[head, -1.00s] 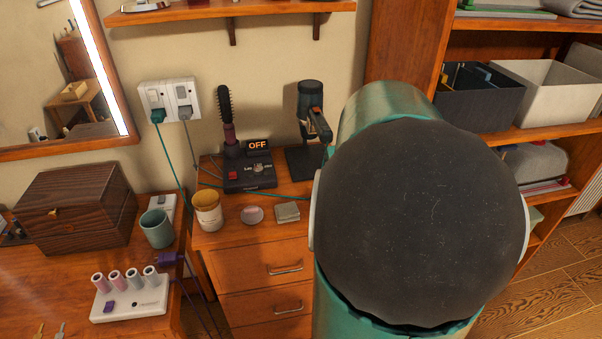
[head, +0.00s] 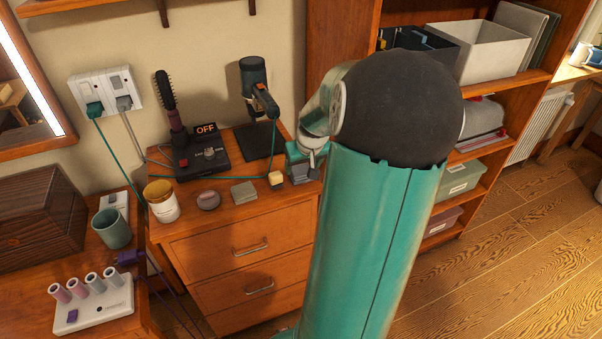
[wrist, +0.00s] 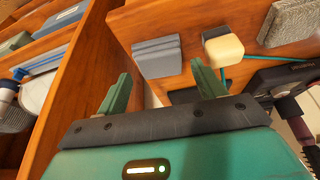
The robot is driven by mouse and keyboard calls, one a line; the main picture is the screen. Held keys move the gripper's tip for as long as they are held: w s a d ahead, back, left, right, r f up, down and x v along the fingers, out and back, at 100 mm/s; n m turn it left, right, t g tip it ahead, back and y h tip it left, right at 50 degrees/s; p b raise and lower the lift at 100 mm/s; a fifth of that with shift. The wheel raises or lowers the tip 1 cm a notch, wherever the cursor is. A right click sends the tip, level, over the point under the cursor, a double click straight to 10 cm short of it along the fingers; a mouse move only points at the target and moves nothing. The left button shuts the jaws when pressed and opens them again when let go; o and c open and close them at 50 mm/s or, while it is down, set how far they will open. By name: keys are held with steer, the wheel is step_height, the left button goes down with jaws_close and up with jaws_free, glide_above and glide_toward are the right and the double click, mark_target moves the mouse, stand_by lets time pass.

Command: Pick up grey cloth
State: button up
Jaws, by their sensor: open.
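A slate-grey folded cloth (wrist: 158,57) lies on the wooden dresser top (wrist: 140,22) in the wrist view. In the head view, the cloth (head: 300,174) is partly covered by my gripper (head: 305,153). In the wrist view my gripper (wrist: 163,88) is open and empty, with its two green fingers apart. The cloth shows beyond the fingertips, roughly between them, and no contact shows. A cream block (wrist: 224,49) stands close beside the cloth, near the right finger. A second grey item, a speckled square (wrist: 292,22), lies farther right; it also shows in the head view (head: 244,192).
A round brownish item (head: 208,200), a candle jar (head: 162,201), a hair-tool base (head: 201,165) with a brush and a dryer on a stand (head: 254,90) share the dresser. A teal cord (head: 277,140) runs behind. A shelf unit (head: 472,195) stands right.

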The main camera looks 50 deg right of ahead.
mark_target(302, 170)
steer(key=x, duration=0.3)
steer(key=shift+w+d+f, duration=0.15)
steer(key=shift+w+f, duration=0.05)
steer(key=c, duration=0.7)
steer(key=shift+r, duration=0.15)
steer(key=shift+r, duration=0.5)
steer(key=a+r, duration=0.4)
steer(key=s+a+r, duration=0.1)
steer(key=a+r, duration=0.3)
steer(key=a, duration=0.1)
steer(key=a+r, duration=0.3)
steer(key=a, duration=0.2)
steer(key=shift+s+r, duration=0.4)
